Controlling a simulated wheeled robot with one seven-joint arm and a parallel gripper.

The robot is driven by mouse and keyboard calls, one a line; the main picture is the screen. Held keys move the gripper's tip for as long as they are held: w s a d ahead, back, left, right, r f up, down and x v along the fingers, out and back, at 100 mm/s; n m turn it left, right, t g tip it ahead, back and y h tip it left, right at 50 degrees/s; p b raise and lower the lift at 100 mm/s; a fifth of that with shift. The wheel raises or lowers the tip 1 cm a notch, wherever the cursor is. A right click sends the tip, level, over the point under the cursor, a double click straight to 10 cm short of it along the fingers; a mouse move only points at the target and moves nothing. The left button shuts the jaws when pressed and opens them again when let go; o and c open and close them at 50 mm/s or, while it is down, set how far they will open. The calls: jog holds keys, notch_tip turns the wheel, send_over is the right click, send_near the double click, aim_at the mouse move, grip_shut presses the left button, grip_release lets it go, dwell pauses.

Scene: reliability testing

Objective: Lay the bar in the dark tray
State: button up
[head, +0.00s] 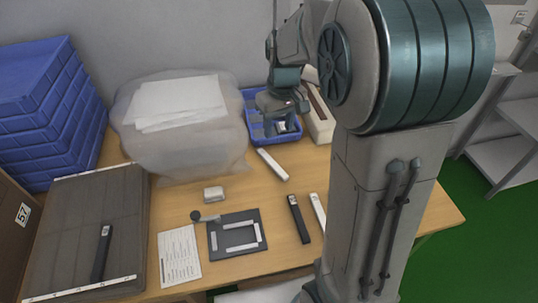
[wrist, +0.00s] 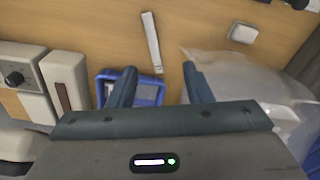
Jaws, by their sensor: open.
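My gripper (head: 282,112) is over the small blue tray at the back of the table. In the wrist view its two fingers are spread with nothing between them (wrist: 158,70). A pale bar (head: 272,164) lies on the bare wood in front of the blue tray; it also shows ahead of the fingers in the wrist view (wrist: 152,42). A black bar (head: 299,218) and another pale bar (head: 318,211) lie near the front right. A wide dark tray (head: 75,218) with pale edge strips lies at the left, with a black bar (head: 102,253) in it.
The blue tray (head: 252,127) stands beside a pale box-shaped device (head: 319,122). A clear bag with papers (head: 185,140) fills the back middle. Blue crates (head: 35,110) are stacked at back left. A dark fixture plate (head: 233,254), a printed sheet (head: 179,256) and a small pale block (head: 213,194) lie mid-table.

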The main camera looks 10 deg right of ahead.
jog(key=n+b, duration=0.1)
send_over(272, 162)
notch_tip(272, 162, down, 5)
jog(key=shift+g, duration=0.3)
notch_tip(272, 162, down, 14)
jog(key=shift+c, duration=0.3)
grip_shut()
